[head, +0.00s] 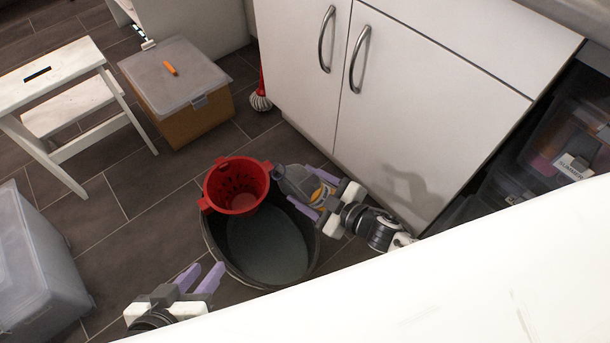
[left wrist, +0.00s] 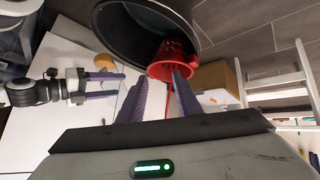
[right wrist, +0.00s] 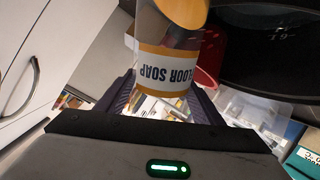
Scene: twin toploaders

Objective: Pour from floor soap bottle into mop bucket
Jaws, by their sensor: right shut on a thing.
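The floor soap bottle (head: 296,184) is grey and translucent with a yellow-edged label. My right gripper (head: 324,195) is shut on it at the right rim of the mop bucket, with the bottle tilted and its neck towards the bucket. In the right wrist view the bottle's label (right wrist: 166,75) reads FLOOR SOAP upside down between the fingers. The dark mop bucket (head: 225,262) stands on the floor with a grey-green surface inside and a red wringer basket (head: 237,187) on its far rim. My left gripper (head: 200,278) is open and empty at the bucket's near left.
A white cabinet (head: 430,110) stands close behind my right gripper. A lidded box (head: 175,80) with an orange item on it, a white step stool (head: 60,95), and a grey bin (head: 35,265) stand to the left. A red-handled mop (head: 261,101) is by the cabinet. Floor between them is clear.

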